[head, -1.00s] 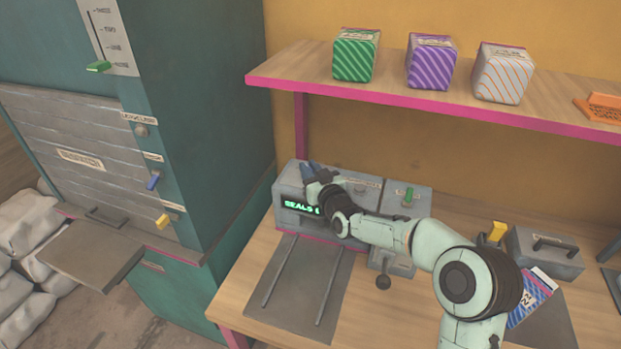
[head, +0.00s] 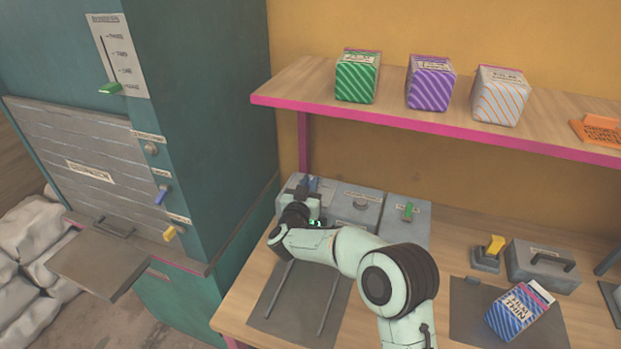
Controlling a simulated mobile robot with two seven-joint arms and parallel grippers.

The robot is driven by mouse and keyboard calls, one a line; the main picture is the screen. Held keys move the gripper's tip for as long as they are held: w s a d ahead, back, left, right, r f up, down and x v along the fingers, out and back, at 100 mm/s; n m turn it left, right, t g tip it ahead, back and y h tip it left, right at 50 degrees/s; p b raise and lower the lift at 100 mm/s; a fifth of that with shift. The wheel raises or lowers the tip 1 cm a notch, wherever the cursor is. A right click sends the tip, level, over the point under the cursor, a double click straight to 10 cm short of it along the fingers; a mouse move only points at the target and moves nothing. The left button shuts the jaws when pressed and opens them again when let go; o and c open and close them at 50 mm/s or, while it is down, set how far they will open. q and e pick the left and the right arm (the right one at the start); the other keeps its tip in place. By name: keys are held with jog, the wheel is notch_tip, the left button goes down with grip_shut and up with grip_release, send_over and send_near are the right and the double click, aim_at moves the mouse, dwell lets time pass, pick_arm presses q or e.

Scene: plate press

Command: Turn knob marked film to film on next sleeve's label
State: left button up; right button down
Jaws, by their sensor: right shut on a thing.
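A blue knob (head: 314,184) sits on top of the grey machine (head: 357,209) on the bench. My right gripper (head: 304,192) is at that knob and shut on it; my own wrist hides part of the grip, and I cannot read the marking there. A blue-and-white striped sleeve (head: 519,312) lies on a dark mat at the right, and its label seems to read "FILM THIN". The machine's green display (head: 316,222) is mostly covered by my right arm. My left gripper is not in view.
A shelf (head: 450,133) holds green (head: 357,78), purple (head: 431,84) and white-orange (head: 499,96) striped packs. A teal cabinet (head: 218,130) stands left.

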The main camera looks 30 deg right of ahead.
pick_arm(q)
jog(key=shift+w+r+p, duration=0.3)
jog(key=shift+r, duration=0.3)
pick_arm(e)
jog(key=shift+w+r+m+g+h, duration=0.1)
jog(key=shift+m+g+h, duration=0.3)
jog(key=shift+g, duration=0.1)
jog(key=c, duration=1.1)
grip_release()
jog(key=shift+c, duration=0.2)
pick_arm(q)
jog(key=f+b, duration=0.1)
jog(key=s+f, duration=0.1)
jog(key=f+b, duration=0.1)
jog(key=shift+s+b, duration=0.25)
jog(key=shift+b, duration=0.05)
pick_arm(e)
jog(key=v, duration=1.3)
jog(key=shift+a, duration=0.25)
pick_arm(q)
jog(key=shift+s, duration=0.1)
